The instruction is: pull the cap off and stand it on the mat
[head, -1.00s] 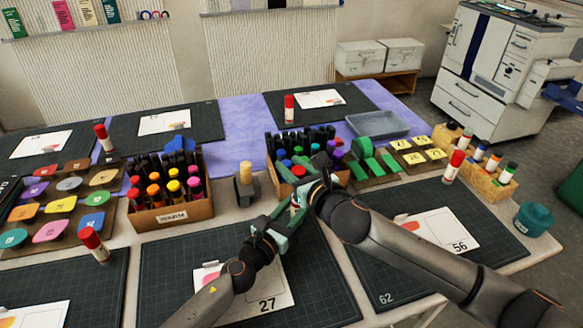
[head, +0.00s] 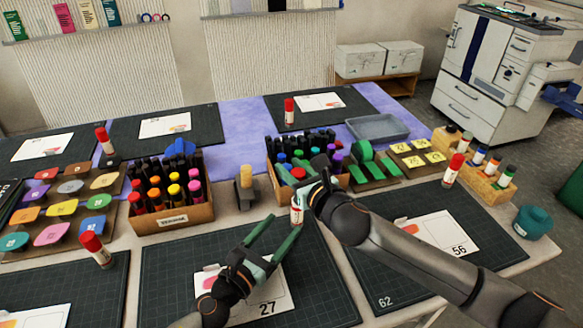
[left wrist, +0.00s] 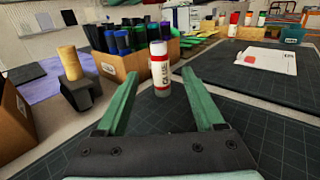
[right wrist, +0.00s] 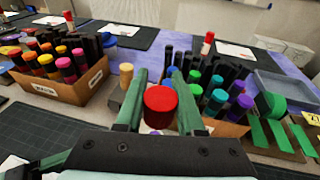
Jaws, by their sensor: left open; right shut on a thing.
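The glue stick (left wrist: 160,72) stands upright with a white label and grey base in the left wrist view, its pale top showing no red cap. In the head view the glue stick (head: 297,213) is near the far edge of the mat (head: 185,262), partly hidden by my right gripper. My right gripper (head: 300,182) is shut on the red cap (right wrist: 161,104), which sits between its fingers in the right wrist view.
A box of dark-bodied markers (right wrist: 215,100) stands just behind the stick. A wooden-handled tool (head: 246,182) and the warm marker box (head: 172,215) are to the left. A numbered sheet (head: 268,302) lies on the mat. The mat's right part is clear.

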